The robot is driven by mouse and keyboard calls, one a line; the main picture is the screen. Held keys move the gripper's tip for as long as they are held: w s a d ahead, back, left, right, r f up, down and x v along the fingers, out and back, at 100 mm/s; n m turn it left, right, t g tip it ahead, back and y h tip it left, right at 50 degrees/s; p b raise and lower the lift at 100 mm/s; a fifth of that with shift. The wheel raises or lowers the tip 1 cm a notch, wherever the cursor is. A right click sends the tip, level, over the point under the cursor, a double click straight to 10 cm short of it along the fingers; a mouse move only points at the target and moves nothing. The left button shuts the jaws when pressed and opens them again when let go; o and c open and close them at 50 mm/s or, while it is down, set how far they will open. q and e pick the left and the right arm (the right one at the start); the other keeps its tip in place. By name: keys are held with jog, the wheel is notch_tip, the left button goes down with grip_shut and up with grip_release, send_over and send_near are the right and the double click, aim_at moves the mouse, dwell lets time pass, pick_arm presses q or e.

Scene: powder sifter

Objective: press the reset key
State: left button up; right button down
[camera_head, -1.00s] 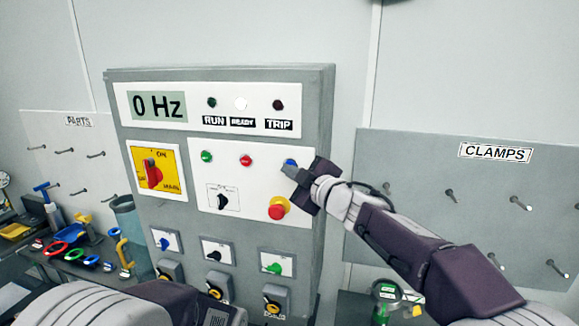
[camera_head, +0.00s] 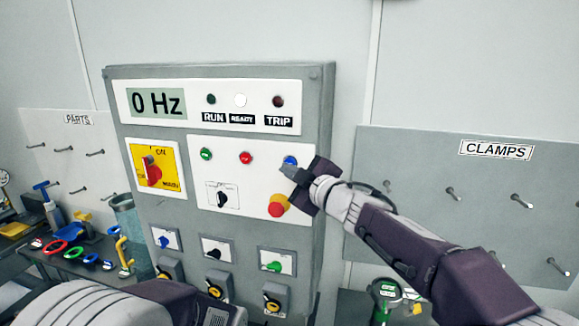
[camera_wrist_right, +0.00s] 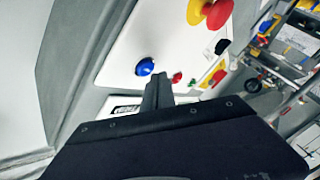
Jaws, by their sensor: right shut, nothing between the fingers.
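The blue button (camera_head: 290,161) is at the upper right of the white control plate; its lettering is too small to read, so I cannot confirm it is the reset key. My right gripper (camera_head: 287,171) is shut and empty, its tip just below and left of the blue button in the head view. In the right wrist view the blue button (camera_wrist_right: 145,67) shows uncovered beside the shut fingertips (camera_wrist_right: 158,77); I cannot tell whether they touch the plate. My left arm shows at the bottom of the head view, but its gripper does not show.
The display (camera_head: 157,103) reads 0 Hz; the READY lamp (camera_head: 240,100) is white, RUN and TRIP are dark. A red mushroom button (camera_head: 277,209) on yellow sits below my right gripper. Red (camera_head: 245,157) and green (camera_head: 206,154) buttons are to the left.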

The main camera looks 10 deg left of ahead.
jog(key=shift+s, duration=0.2)
jog(key=s+b, duration=0.2)
jog(key=s, duration=0.2)
jog(key=shift+s+a, duration=0.1)
jog(key=shift+s, duration=0.3)
jog(key=shift+w, duration=0.1)
